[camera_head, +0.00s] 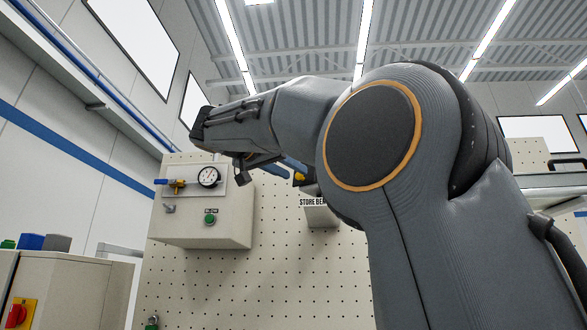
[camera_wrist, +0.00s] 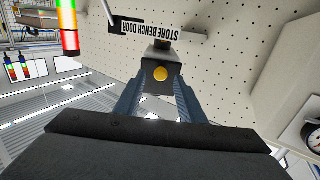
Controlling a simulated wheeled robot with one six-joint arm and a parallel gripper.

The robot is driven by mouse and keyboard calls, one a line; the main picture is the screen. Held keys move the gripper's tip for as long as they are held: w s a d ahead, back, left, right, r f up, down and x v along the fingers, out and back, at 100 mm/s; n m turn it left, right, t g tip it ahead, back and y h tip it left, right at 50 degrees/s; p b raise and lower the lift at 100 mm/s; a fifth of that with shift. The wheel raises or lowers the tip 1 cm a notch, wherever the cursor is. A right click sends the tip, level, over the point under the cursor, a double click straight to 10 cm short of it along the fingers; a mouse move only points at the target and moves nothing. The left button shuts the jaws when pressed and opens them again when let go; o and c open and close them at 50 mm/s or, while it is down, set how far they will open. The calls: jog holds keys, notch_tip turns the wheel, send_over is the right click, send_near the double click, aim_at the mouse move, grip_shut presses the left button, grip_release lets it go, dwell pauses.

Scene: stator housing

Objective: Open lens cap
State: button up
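A dark box (camera_wrist: 160,55) on the pegboard has a round yellow disc (camera_wrist: 160,74) on its face; I cannot tell whether this disc is the lens cap. In the head view the yellow part (camera_head: 299,177) shows just above a "STORE BEN…" label, partly hidden by my arm. My gripper (camera_wrist: 159,88) has its two blue-grey fingers apart, pointing at the box, with the disc between them in the picture. No contact with the disc is visible, and the distance is hard to tell. My gripper is mostly hidden behind the arm in the head view (camera_head: 285,163).
A red-yellow-green light (camera_wrist: 69,28) shows in the wrist view. A cabinet (camera_head: 75,290) stands lower left.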

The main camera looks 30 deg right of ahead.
jog(key=shift+x, duration=0.75)
jog(key=shift+w, duration=0.1)
grip_shut()
